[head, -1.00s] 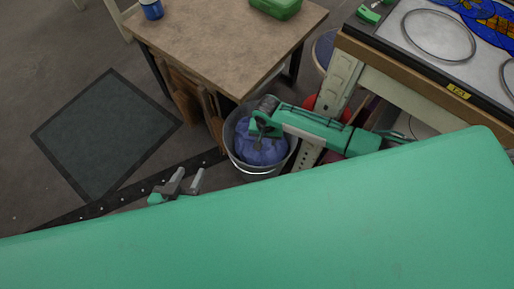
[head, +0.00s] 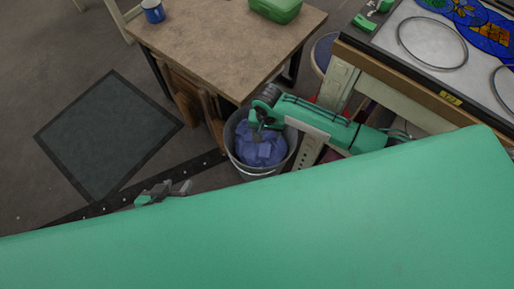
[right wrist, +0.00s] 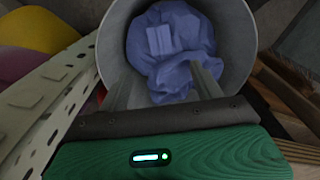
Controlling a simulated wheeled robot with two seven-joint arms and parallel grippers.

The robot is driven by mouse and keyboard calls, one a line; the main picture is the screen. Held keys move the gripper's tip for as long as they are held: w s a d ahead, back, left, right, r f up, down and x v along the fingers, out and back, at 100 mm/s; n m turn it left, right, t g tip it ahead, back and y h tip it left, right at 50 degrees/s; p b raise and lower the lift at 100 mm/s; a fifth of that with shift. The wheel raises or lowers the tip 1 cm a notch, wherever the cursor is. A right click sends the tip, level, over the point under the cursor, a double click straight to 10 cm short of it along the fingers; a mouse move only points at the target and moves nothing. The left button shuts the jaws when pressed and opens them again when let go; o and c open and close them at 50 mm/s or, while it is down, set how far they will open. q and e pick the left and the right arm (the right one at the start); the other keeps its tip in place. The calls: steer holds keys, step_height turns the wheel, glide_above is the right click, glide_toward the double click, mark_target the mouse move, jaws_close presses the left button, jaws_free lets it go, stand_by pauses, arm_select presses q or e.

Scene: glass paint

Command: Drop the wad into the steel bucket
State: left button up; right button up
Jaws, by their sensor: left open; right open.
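The steel bucket (head: 238,165) stands on the floor below the small table's front edge. A crumpled blue wad (head: 262,152) lies inside it, with a paler squarish patch on top. In the right wrist view the wad (right wrist: 170,50) sits within the bucket's grey wall (right wrist: 115,45). My right gripper (head: 262,131) is over the bucket, pointing down into it. In the right wrist view its two fingers (right wrist: 163,80) are apart, with no object held between them. My left gripper (head: 184,187) is open and empty, left of the bucket near my green body's edge.
A brown table (head: 225,45) with a blue mug (head: 153,11) and a green box (head: 276,9) stands behind the bucket. A workbench (head: 420,75) with stained glass is at right. A dark mat (head: 108,135) lies on the left floor.

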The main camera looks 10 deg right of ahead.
arm_select(q)
steer(key=a+g, duration=0.1)
steer(key=s+a+y+p, duration=0.1)
steer(key=s+a+g, duration=0.1)
steer(key=a, duration=0.1)
steer(key=shift+s+r+g+y+p, duration=0.2)
steer(key=shift+r+g+y+p, duration=0.1)
steer(key=shift+r+y, duration=0.1)
arm_select(e)
step_height(320, 180, up, 7)
arm_select(q)
steer(key=shift+d+f, duration=0.1)
arm_select(e)
steer(key=shift+f, duration=0.1)
